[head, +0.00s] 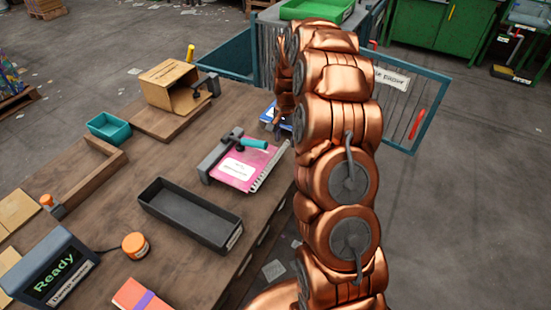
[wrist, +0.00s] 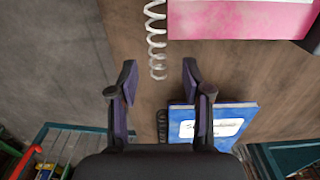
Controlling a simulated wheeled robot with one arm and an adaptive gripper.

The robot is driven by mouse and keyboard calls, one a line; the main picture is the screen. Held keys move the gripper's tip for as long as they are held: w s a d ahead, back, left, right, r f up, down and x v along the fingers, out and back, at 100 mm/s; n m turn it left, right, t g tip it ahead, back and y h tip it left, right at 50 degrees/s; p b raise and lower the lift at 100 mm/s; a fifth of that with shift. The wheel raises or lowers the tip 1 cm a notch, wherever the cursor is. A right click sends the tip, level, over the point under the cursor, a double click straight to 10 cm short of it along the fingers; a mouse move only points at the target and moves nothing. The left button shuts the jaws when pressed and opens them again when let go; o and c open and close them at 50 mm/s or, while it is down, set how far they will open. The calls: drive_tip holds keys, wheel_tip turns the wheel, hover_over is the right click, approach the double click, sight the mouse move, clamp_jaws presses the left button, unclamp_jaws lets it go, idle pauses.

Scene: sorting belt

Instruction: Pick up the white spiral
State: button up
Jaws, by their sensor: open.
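The white spiral (wrist: 157,44) is a loose coil on the brown table near its edge, beside the pink notebook (wrist: 240,20) and apart from it in the wrist view. In the head view the white spiral (head: 270,166) lies along the right side of the pink notebook (head: 242,168). My gripper (wrist: 159,72) is open and empty, its dark fingertips on either side of the line of the coil's near end. Whether the fingers are at the coil's height I cannot tell.
A blue notebook (wrist: 225,122) with a dark spiral (wrist: 162,125) lies close by my right finger in the wrist view. A black tray (head: 190,214), a wooden box (head: 172,84) and a teal bin (head: 108,126) stand on the table. Grey floor lies beyond the table edge.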

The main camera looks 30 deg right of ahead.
drive_tip(key=shift+f, duration=0.6)
drive_tip(key=c, duration=0.8)
drive_tip(key=shift+d+r, duration=0.1)
drive_tip(key=shift+r, duration=0.05)
drive_tip(key=shift+r+b, duration=0.9)
drive_tip(key=shift+r, duration=0.5)
drive_tip(key=shift+s+r, duration=0.1)
drive_tip(key=shift+r, duration=0.15)
drive_tip(key=s+a+b, duration=0.1)
drive_tip(key=s, duration=0.4)
drive_tip(key=s+a+r+b, duration=0.1)
drive_tip(key=s+a+b, duration=0.1)
drive_tip(key=s, duration=0.3)
drive_tip(key=s+a+b, duration=0.1)
drive_tip(key=s+a, duration=0.1)
drive_tip(key=s, duration=0.3)
drive_tip(key=shift+a+r+b, duration=0.2)
drive_tip(key=shift+a+b, duration=0.05)
drive_tip(key=shift+b, duration=0.05)
